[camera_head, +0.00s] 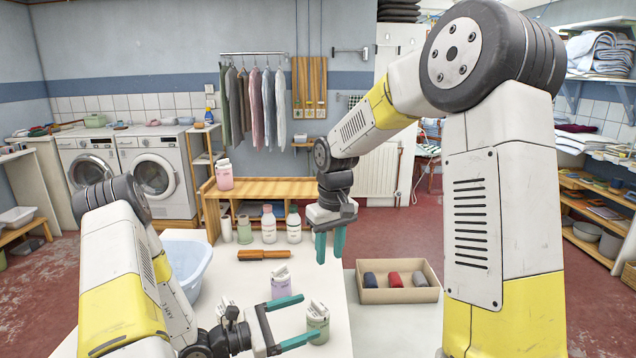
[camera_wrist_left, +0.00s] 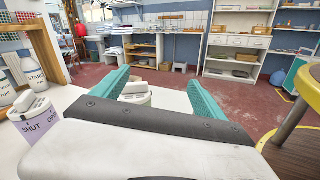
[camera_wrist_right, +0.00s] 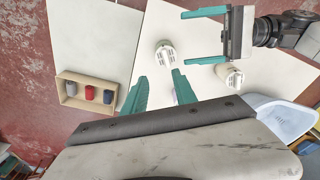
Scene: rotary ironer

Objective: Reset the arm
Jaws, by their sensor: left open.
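My left gripper (camera_head: 310,316) is open and empty low over the white table; it also shows in the right wrist view (camera_wrist_right: 205,37). A green bottle with a pale cap (camera_head: 318,325) stands by its fingertips; in the left wrist view this bottle (camera_wrist_left: 135,93) shows between the fingers, and I cannot tell if they touch it. My right gripper (camera_head: 329,259) points down above the table, its fingers apart with nothing between them. In the right wrist view a white-capped bottle (camera_wrist_right: 165,54) stands on the table beyond those fingertips (camera_wrist_right: 159,75).
A lilac bottle (camera_head: 281,284) stands left of the green one. A wooden-handled tool (camera_head: 264,254) lies behind it. A blue basin (camera_head: 188,262) is at the left. An open box (camera_head: 398,295) with three rolls sits at the right. Several bottles stand along the back.

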